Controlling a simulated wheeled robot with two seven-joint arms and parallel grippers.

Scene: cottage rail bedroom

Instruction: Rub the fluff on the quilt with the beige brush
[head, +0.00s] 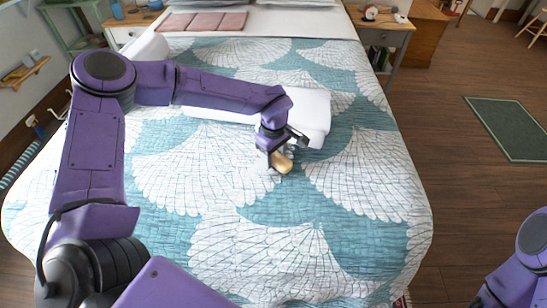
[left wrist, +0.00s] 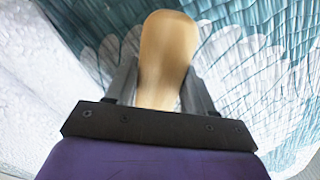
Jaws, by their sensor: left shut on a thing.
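My left gripper (head: 275,155) is over the middle of the bed and shut on the beige brush (head: 284,163). In the left wrist view the brush (left wrist: 166,58) is a smooth, rounded tan piece standing between the two dark fingers (left wrist: 160,85). The quilt (head: 240,250) is teal with white scallop patterns and covers the bed. The brush is low over the quilt; I cannot tell whether it touches. I cannot make out the fluff against the white pattern. Only part of my right arm shows at the lower right, without its gripper.
A white pillow-like block (head: 315,112) lies on the quilt just behind my left gripper. A green mat (head: 512,128) lies on the wooden floor at right. The quilt's front is clear.

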